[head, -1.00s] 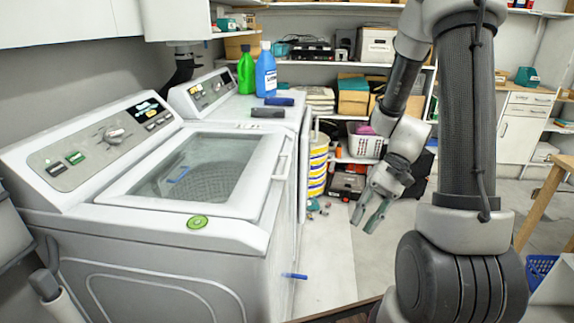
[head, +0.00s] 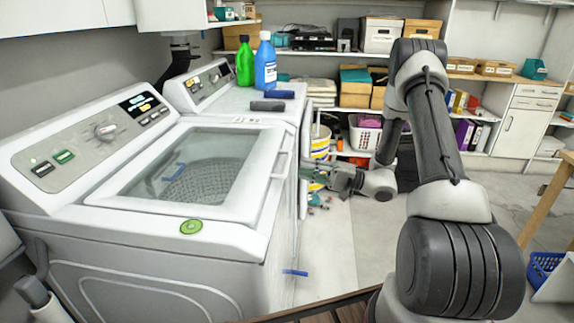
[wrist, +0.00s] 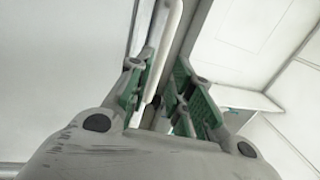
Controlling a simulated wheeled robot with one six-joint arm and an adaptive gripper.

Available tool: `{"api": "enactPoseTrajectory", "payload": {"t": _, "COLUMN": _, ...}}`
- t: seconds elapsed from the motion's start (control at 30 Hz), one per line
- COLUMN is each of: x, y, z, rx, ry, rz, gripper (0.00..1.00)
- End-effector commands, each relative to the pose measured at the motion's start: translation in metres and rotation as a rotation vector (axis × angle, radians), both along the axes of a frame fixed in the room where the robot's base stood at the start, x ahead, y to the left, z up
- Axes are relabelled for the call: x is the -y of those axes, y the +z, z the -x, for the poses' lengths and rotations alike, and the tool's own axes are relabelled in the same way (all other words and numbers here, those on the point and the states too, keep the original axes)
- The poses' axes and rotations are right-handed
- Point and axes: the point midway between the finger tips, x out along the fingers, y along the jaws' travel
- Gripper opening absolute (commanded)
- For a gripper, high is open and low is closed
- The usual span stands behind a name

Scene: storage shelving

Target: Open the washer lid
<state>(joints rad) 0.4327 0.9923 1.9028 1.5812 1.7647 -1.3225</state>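The white washer (head: 240,235) stands at the left, its glass-topped lid (head: 128,190) lying shut. A white handle bar (head: 281,164) is on the lid's right edge. My gripper (head: 312,176) is level at the washer's right side, fingers pointing left toward the handle. In the wrist view my gripper (wrist: 164,92) has its green-padded fingers apart. The white handle bar (wrist: 173,35) runs into the gap between them, closer to the left finger. I cannot tell whether a finger touches it.
A second white machine behind carries a green bottle (head: 245,64), a blue bottle (head: 265,66) and dark items. A yellow-and-white bucket (head: 320,145) stands close behind my gripper. Shelves with boxes line the back wall. Floor right of the washer is mostly clear.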

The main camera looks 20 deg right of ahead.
Motion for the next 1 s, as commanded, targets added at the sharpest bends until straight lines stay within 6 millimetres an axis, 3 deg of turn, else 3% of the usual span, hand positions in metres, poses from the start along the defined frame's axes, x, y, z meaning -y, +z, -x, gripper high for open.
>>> {"api": "enactPoseTrajectory", "payload": {"t": 0.2, "x": -0.036, "y": 0.007, "z": -0.013, "rx": -0.004, "ry": 0.006, "rz": 0.001, "gripper": 0.22}}
{"api": "enactPoseTrajectory", "payload": {"t": 0.4, "x": -0.056, "y": 0.011, "z": -0.022, "rx": -0.003, "ry": 0.004, "rz": 0.001, "gripper": 0.22}}
{"api": "enactPoseTrajectory", "payload": {"t": 0.7, "x": -0.059, "y": 0.012, "z": -0.024, "rx": -0.004, "ry": 0.003, "rz": 0.001, "gripper": 0.22}}
{"api": "enactPoseTrajectory", "payload": {"t": 0.73, "x": -0.059, "y": 0.012, "z": -0.024, "rx": -0.004, "ry": 0.003, "rz": 0.001, "gripper": 0.20}}
{"api": "enactPoseTrajectory", "payload": {"t": 0.83, "x": -0.059, "y": 0.012, "z": -0.024, "rx": -0.005, "ry": 0.003, "rz": 0.001, "gripper": 0.02}}
{"api": "enactPoseTrajectory", "payload": {"t": 1.0, "x": -0.059, "y": 0.012, "z": -0.024, "rx": -0.005, "ry": 0.003, "rz": 0.001, "gripper": 0.00}}
